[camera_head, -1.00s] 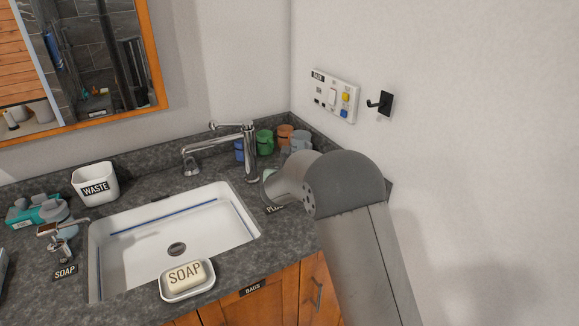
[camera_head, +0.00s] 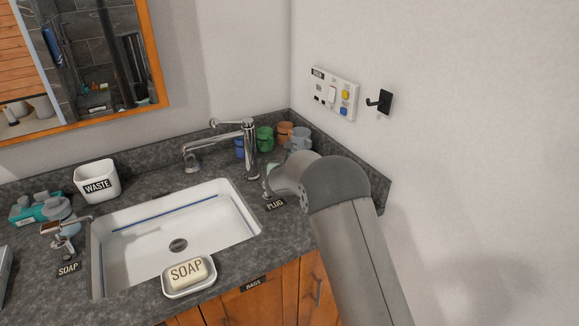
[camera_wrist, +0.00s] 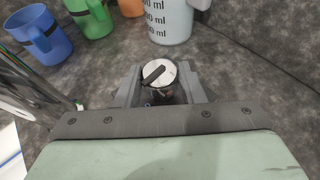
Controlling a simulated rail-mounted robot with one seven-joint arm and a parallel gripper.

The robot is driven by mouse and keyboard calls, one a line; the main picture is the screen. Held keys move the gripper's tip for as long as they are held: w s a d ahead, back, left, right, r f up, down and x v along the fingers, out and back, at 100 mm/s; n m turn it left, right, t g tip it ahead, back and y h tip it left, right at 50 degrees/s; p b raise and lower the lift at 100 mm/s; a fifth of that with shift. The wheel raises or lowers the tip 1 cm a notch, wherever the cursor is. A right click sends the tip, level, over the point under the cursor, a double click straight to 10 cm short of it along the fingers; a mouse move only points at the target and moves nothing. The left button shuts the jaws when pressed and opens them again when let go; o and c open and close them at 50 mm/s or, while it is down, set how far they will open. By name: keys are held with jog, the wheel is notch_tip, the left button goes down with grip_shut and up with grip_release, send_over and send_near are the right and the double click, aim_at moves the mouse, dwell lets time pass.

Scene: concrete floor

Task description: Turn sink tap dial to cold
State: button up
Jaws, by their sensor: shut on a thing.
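The chrome sink tap (camera_head: 249,150) stands behind the right end of the white basin (camera_head: 205,205), with a lever on top. A small round dial (camera_wrist: 158,72) with a pale face and a dark diagonal bar shows in the wrist view. My gripper (camera_wrist: 159,86) is around this dial, one grey finger on each side, shut on it. In the head view my gripper (camera_head: 269,180) is mostly hidden by my arm, right of the tap and just behind a label reading PLUG (camera_head: 275,204). The dial cannot be made out there, and I see no cold mark.
Blue, green, orange and grey cups (camera_head: 265,140) stand behind the dial; a grey measuring cup (camera_wrist: 171,18) is close to it. A soap dish (camera_head: 188,278), a waste bin (camera_head: 97,181) and a soap dispenser (camera_head: 62,238) surround the basin. The wall is close on the right.

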jog(key=shift+a+r+m+h+p, duration=0.2)
jog(key=shift+m+h+p, duration=0.2)
jog(key=shift+p, duration=0.45)
jog(key=shift+d+f+m+h, duration=0.1)
jog(key=shift+f+m+h, duration=0.1)
jog(key=shift+m+h, duration=0.15)
jog(key=o, duration=1)
jog(key=shift+s, duration=0.1)
jog(key=b+v, duration=0.1)
jog(key=v, duration=0.7)
jog(key=b+v, duration=0.2)
jog(key=v, duration=0.7)
jog(key=shift+r, duration=0.3)
